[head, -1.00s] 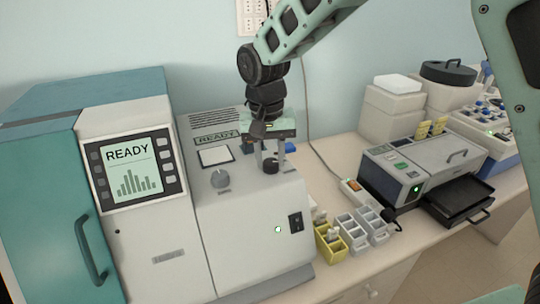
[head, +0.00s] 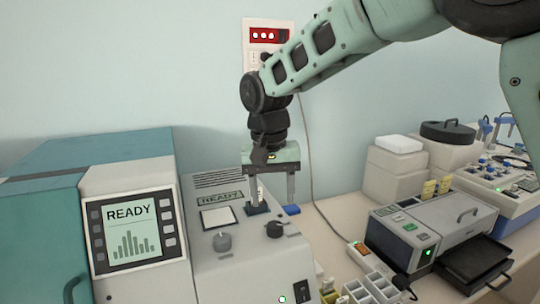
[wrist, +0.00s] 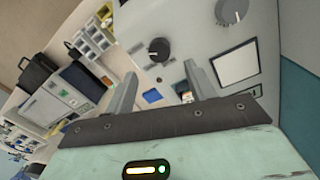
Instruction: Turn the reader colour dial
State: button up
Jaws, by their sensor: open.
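The reader (head: 200,276) is a pale grey instrument with a sloped top, a white panel (head: 218,217) and a "READY" strip. A grey dial (head: 222,242) and a black dial (head: 274,229) sit on it; no readable label shows which sets colour. The black dial (wrist: 159,50), with a pale pointer mark, and the grey dial (wrist: 231,11) also show in the wrist view. My gripper (head: 274,206) is open and empty, raised just behind the black dial, fingers pointing down. In the wrist view my gripper (wrist: 160,72) has the black dial beyond its fingertips, roughly between them.
A teal and white cabinet with a "READY" screen (head: 132,232) stands left. A blue piece (head: 291,210) lies near the right finger. Small racks (head: 368,291), a grey printer-like device (head: 430,232) and white boxes (head: 393,176) stand right. A cable hangs along the wall.

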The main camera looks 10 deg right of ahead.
aim_at(270, 224)
notch_tip(270, 224, up, 11)
jog(key=b, duration=0.1)
jog(key=shift+a, duration=0.3)
